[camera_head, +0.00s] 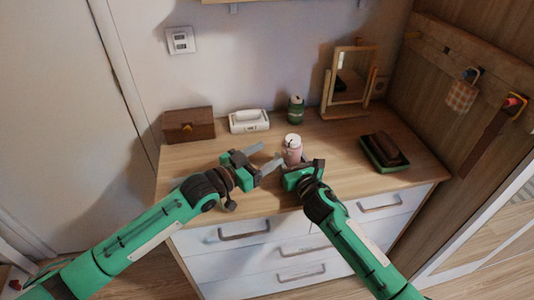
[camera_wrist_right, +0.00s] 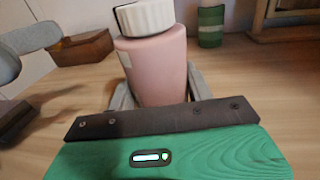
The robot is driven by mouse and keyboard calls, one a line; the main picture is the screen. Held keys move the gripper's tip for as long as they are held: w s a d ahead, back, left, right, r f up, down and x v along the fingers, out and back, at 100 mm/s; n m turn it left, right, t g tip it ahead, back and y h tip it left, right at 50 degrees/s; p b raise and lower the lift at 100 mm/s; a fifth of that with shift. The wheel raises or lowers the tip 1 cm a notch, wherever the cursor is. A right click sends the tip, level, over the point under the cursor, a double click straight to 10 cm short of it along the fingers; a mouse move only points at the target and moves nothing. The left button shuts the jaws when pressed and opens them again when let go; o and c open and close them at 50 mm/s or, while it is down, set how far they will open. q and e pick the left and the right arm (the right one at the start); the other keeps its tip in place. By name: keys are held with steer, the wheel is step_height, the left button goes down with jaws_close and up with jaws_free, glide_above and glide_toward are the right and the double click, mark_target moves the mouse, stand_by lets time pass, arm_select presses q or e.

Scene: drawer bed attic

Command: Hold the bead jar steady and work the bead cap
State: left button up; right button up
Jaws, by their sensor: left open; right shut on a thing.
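The bead jar (camera_head: 292,155) is pink and stands upright on the dresser top, with the white bead cap (camera_head: 293,140) on it. My right gripper (camera_head: 294,166) is shut on the jar's body from the front. In the right wrist view the jar (camera_wrist_right: 156,68) sits between the grey fingers, with the cap (camera_wrist_right: 146,17) above them. My left gripper (camera_head: 266,158) is open and empty, just left of the jar. One of its fingers shows at the left edge of the right wrist view. The jar's base is hidden behind the right gripper.
A green jar (camera_head: 296,109) stands behind the bead jar. A brown box (camera_head: 188,125), a white case (camera_head: 249,121) and a mirror (camera_head: 350,82) line the back. A green tray (camera_head: 372,152) with a brown item lies right. The dresser top (camera_head: 340,140) is bare between jar and tray.

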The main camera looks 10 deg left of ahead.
steer(key=o, duration=1.1)
